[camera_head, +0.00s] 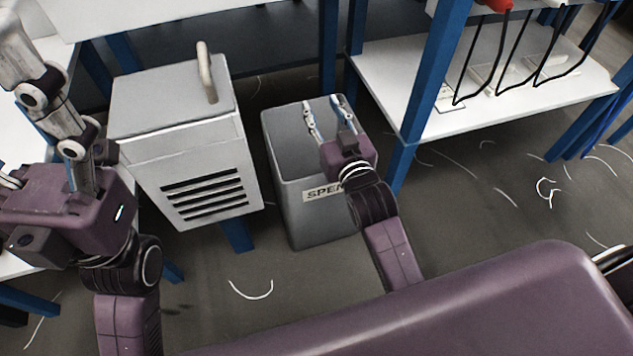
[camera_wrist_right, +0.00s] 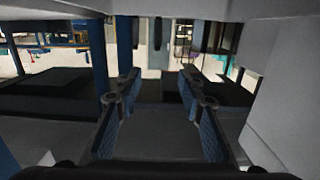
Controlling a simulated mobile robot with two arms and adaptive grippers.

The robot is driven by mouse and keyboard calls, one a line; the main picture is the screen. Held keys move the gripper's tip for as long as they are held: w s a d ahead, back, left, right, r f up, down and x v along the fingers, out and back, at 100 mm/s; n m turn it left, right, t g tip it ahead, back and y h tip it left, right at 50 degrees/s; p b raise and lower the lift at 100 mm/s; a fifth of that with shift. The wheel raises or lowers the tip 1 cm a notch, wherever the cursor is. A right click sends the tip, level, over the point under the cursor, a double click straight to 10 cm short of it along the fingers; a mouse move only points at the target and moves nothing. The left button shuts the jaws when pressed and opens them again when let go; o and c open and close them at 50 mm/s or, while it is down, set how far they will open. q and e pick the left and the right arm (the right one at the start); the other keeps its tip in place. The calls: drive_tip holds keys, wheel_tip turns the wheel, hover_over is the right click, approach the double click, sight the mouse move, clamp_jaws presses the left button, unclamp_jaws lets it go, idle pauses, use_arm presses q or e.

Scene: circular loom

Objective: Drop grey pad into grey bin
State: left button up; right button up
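The grey bin (camera_head: 303,217) stands on the floor at the middle of the head view, with a partly covered label on its front. My right gripper (camera_head: 326,108) reaches over the bin's opening, its fingers spread apart. In the right wrist view my right gripper (camera_wrist_right: 162,92) is open with nothing held between the fingers. I see no grey pad in either view; part of the bin's inside is hidden by my right arm.
A light grey cabinet (camera_head: 190,150) with black vent slots and a handle stands left of the bin. A white shelf (camera_head: 400,90) on blue legs, with black cables above it, is on the right. The floor (camera_head: 480,220) at right is clear except for white thread scraps.

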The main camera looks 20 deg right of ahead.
drive_tip(key=s, duration=1.2)
drive_tip(key=shift+d+r, duration=0.2)
drive_tip(key=shift+r, duration=0.1)
drive_tip(key=shift+s, duration=0.1)
